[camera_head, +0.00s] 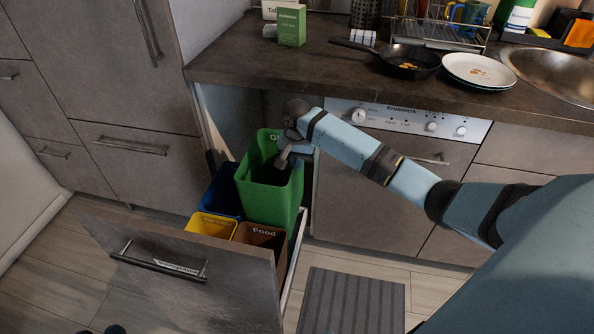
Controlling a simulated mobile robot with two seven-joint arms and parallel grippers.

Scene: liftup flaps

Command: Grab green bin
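The green bin (268,196) stands upright in a pulled-out drawer, at the centre-left of the head view. It is taller than the bins around it and its top is open. My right arm reaches in from the right, and my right gripper (284,160) is at the bin's upper right rim, with its fingers over the opening. The fingers are small and dark, so I cannot tell whether they are open, shut or touching the rim. My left gripper is not in view.
A blue bin (221,192), a yellow bin (212,225) and a brown food bin (262,237) crowd the green bin. The drawer front (190,280) stands before them. The countertop (255,75) overhangs behind, with a pan (400,61) and plates (479,71). A striped mat (352,302) lies on the floor.

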